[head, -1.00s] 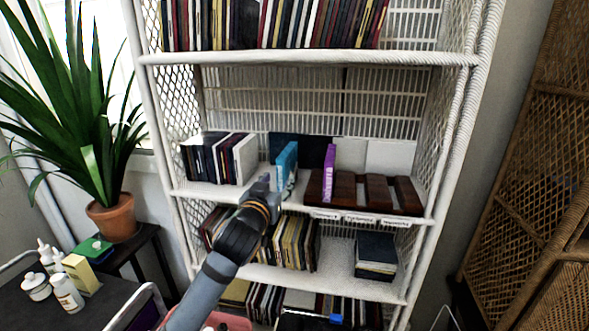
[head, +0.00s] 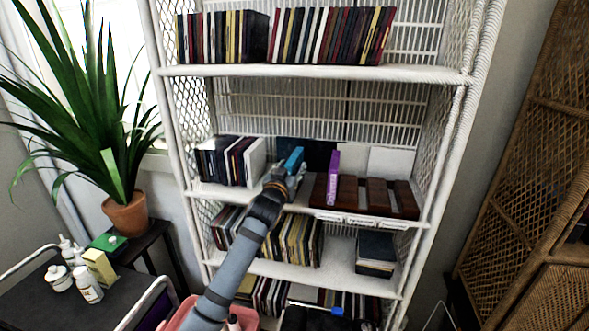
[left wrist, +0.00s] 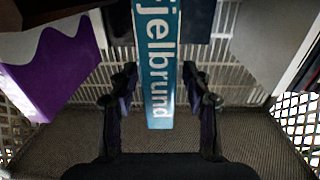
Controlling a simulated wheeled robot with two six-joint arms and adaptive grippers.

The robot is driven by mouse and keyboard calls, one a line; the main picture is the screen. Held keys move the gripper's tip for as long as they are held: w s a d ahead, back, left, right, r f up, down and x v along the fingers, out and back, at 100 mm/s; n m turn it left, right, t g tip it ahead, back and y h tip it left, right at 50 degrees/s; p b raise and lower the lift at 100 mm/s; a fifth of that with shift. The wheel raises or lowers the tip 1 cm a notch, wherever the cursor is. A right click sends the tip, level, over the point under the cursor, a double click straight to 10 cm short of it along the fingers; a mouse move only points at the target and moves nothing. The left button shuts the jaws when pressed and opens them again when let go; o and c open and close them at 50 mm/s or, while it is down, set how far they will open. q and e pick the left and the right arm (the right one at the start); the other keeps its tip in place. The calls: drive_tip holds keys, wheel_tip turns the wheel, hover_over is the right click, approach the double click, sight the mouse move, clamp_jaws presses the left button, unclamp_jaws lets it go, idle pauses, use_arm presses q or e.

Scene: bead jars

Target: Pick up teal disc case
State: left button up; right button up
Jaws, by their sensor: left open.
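The teal disc case (head: 293,158) stands upright on the middle shelf, partly hidden behind my left gripper in the head view. In the left wrist view the teal case (left wrist: 157,60) shows its lettered face or spine between the two fingers. My left gripper (head: 291,173) is open at the case, with one finger on each side; in the left wrist view the gripper (left wrist: 160,88) shows gaps between the fingers and the case. My right gripper is not in view.
A purple case (head: 333,178) stands to the right, by a dark wooden rack (head: 376,195). Several cases (head: 232,160) stand to the left. The upper shelf (head: 320,71) lies above. A potted plant (head: 127,213) and a cart (head: 95,305) are at left.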

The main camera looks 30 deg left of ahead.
use_arm(q)
drive_tip(key=shift+w+f, duration=0.1)
drive_tip(key=shift+w, duration=0.05)
drive_tip(key=shift+s, duration=0.2)
drive_tip(key=c, duration=0.4)
clamp_jaws()
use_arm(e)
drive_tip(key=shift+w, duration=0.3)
use_arm(q)
drive_tip(key=shift+r, duration=0.3)
wheel_tip(320, 180, up, 9)
drive_tip(key=b, duration=0.3)
drive_tip(key=shift+w, duration=0.1)
drive_tip(key=shift+r, duration=0.3)
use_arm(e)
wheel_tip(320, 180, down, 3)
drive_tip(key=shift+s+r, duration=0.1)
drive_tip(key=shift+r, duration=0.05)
